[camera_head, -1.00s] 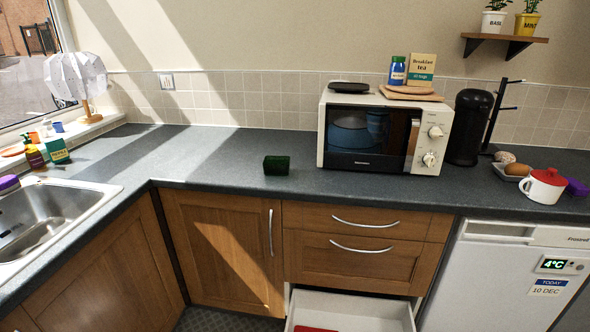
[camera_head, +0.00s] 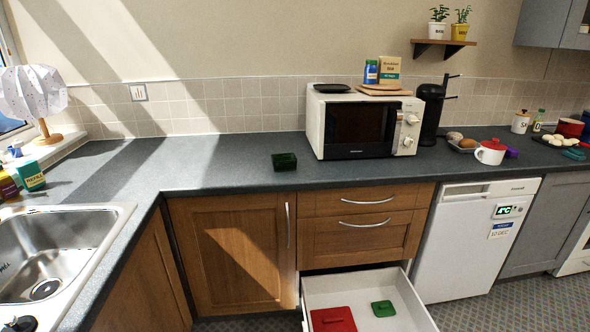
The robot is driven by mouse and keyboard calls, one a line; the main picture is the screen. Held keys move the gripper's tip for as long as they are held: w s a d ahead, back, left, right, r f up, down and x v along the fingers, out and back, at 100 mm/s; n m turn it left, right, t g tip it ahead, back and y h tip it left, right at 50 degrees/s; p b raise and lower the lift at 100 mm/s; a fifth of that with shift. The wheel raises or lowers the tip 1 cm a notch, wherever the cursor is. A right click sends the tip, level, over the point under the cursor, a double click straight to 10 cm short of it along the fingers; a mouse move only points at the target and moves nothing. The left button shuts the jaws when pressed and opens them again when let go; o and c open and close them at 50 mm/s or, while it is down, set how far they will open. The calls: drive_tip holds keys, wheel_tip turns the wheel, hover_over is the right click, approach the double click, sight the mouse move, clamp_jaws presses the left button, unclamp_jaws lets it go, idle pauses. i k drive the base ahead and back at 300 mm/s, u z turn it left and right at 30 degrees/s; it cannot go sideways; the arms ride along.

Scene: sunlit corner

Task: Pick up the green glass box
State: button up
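A small dark green glass box (camera_head: 284,162) sits on the grey worktop (camera_head: 235,177), left of the microwave and near the middle of the counter. Nothing is touching it that I can see. A flat green piece (camera_head: 383,309) and a flat red piece (camera_head: 333,319) lie in the open white drawer below. My gripper is not in view, apart perhaps from a small dark shape at the bottom left that I cannot identify.
A white microwave (camera_head: 362,125) stands right of the box. The open drawer (camera_head: 405,296) juts out below the counter. A sink (camera_head: 55,250) lies at the left. The worktop around the box is clear.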

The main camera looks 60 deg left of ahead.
sight(284, 162)
drive_tip(key=u, duration=0.25)
drive_tip(key=k, duration=0.2)
drive_tip(key=u, duration=0.4)
drive_tip(key=i, duration=0.15)
drive_tip(key=u, duration=1.7)
drive_tip(key=i, duration=0.85)
drive_tip(key=z, duration=0.15)
drive_tip(key=k, duration=0.85)
drive_tip(key=u, duration=0.25)
drive_tip(key=i, duration=0.35)
drive_tip(key=z, duration=0.05)
